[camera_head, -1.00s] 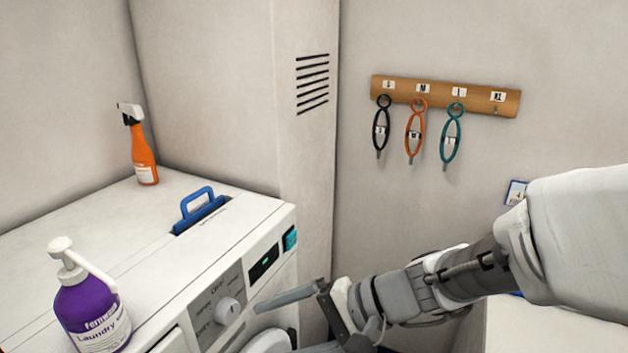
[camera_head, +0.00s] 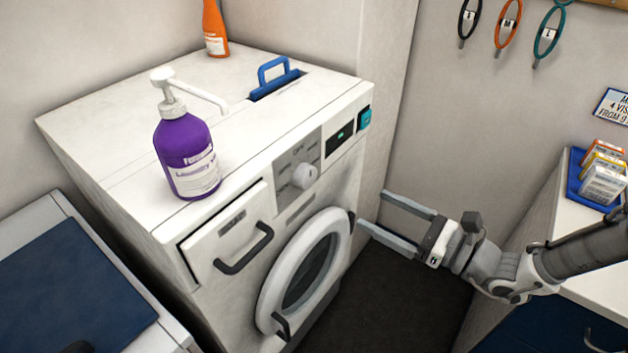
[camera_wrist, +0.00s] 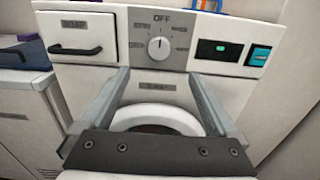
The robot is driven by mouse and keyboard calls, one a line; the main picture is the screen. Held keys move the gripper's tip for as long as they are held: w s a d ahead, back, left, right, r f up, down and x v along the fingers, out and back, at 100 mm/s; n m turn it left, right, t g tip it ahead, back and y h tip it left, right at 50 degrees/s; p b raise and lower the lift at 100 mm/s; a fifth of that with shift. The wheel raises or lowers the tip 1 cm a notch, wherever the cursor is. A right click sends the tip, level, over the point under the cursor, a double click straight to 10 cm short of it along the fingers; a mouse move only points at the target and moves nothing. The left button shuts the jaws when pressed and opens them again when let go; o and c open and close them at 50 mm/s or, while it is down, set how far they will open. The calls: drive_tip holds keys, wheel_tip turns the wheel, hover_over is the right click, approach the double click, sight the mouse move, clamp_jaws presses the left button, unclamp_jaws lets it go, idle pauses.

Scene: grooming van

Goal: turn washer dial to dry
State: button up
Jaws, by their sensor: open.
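The washer (camera_head: 210,235) is a white front-loader with a round door, seen in the head view. Its dial (camera_head: 305,176) is a white knob on a grey panel, left of a small green display. In the wrist view the dial (camera_wrist: 158,47) is upper centre, with OFF printed above it; its pointer looks close to straight up. The other labels are too small to read surely. My gripper (camera_head: 370,208) is open and empty, in front of the washer and right of the dial in the head view. In the wrist view its fingers (camera_wrist: 158,78) point toward the panel, apart from the dial.
A purple pump bottle (camera_head: 187,155), a blue handle (camera_head: 275,78) and an orange bottle (camera_head: 215,28) are on the washer top. A soap drawer (camera_head: 228,235) is left of the dial. A counter with a blue tray (camera_head: 577,185) stands right. Dark floor between is clear.

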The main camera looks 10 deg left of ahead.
sight(310, 177)
drive_tip(key=b+x, duration=0.1)
drive_tip(key=x, duration=1.4)
drive_tip(key=shift+b, duration=0.3)
drive_tip(key=shift+c, duration=0.3)
drive_tip(key=c, duration=1.3)
